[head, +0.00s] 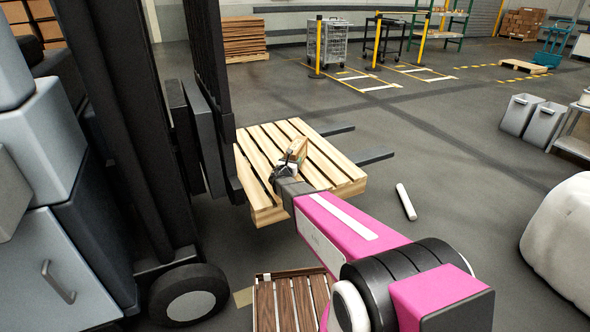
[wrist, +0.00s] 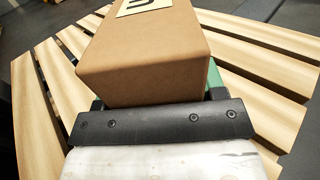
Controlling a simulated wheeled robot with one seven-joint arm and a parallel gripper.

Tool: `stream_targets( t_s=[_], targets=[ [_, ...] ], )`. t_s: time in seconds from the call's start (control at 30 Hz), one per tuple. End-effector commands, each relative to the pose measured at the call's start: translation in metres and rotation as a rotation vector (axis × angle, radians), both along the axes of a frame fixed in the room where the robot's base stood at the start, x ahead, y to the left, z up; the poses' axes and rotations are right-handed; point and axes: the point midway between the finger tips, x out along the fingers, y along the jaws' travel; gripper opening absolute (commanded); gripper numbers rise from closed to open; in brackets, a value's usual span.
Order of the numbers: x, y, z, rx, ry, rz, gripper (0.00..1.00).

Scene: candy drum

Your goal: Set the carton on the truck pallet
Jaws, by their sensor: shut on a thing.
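The carton (wrist: 150,50) is a brown cardboard box with a pale label on top, large in the wrist view. My gripper (wrist: 155,105) is shut on it. In the head view the carton (head: 298,148) shows small at the end of my pink arm, partly hidden by my gripper (head: 289,165). The truck pallet (head: 335,178) is pale slatted wood on the forks of a forklift. The carton is over the pallet's slats; its underside is hidden, so I cannot tell whether it touches them.
The forklift mast (head: 205,70) stands close to the left of the pallet. A dark brown slatted pallet (head: 290,305) lies on the floor below my arm. A white roll (head: 406,201) and a large white sack (head: 562,240) lie to the right.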

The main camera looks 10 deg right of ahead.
Motion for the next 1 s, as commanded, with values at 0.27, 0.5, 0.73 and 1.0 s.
stream_targets(
  t_s=[0.27, 0.5, 0.73, 1.0],
  targets=[
    [0.004, -0.016, -0.012, 0.0, -0.001, 0.0, 0.28],
    [0.005, -0.015, -0.041, -0.001, 0.0, 0.0, 0.28],
    [0.004, -0.015, -0.049, 0.0, -0.002, -0.001, 0.28],
    [0.004, -0.015, -0.052, 0.001, 0.0, 0.0, 0.7]
  ],
)
